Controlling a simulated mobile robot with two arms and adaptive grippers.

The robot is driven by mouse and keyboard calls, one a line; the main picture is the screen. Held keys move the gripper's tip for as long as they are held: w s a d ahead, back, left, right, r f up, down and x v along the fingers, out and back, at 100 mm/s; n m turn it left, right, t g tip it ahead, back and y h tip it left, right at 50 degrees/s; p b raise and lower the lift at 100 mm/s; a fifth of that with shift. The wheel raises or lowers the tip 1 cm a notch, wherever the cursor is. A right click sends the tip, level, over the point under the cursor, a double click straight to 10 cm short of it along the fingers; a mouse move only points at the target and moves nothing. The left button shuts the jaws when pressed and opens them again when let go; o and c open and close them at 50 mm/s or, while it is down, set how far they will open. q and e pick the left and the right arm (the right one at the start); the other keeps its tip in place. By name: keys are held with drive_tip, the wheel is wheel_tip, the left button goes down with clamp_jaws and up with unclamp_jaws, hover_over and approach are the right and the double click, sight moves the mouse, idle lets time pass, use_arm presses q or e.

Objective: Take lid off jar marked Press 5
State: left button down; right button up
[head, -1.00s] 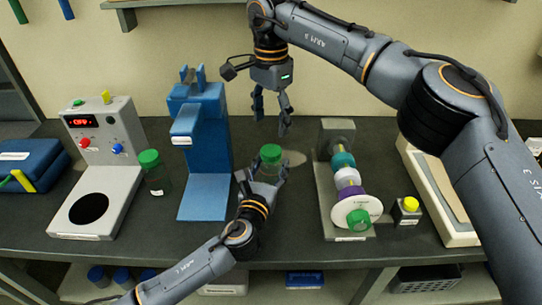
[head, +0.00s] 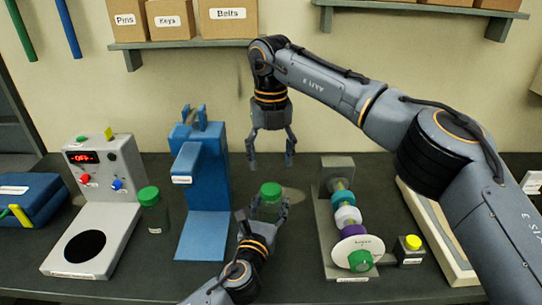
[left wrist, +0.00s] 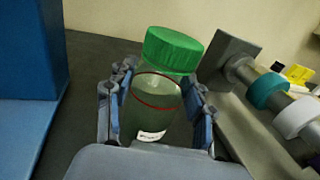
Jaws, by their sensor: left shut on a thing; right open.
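A clear greenish jar (head: 268,209) with a green lid (head: 271,189) stands upright between the fingers of my left gripper (head: 262,213). In the left wrist view, the fingers are shut around the jar (left wrist: 150,108) below its green lid (left wrist: 173,50). A small white label shows low on the jar, too small to read. My right gripper (head: 271,164) is open and empty, pointing down just above the lid and apart from it. Another green-lidded jar (head: 154,215) stands to the left, its label unreadable.
A blue press-like stand (head: 207,232) and a grey device with a display (head: 116,215) are at left. A shaft with coloured rings (head: 346,215) and a yellow button box (head: 409,250) are at right. A shelf with boxes (head: 228,22) hangs behind.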

sight(271, 188)
drive_tip(key=m, duration=0.4)
drive_tip(key=shift+m, duration=0.3)
drive_tip(key=m, duration=0.4)
drive_tip(key=shift+m, duration=0.3)
drive_tip(key=m, duration=1)
drive_tip(key=shift+m, duration=0.4)
drive_tip(key=shift+f, duration=4)
drive_tip(key=shift+c, duration=0.2)
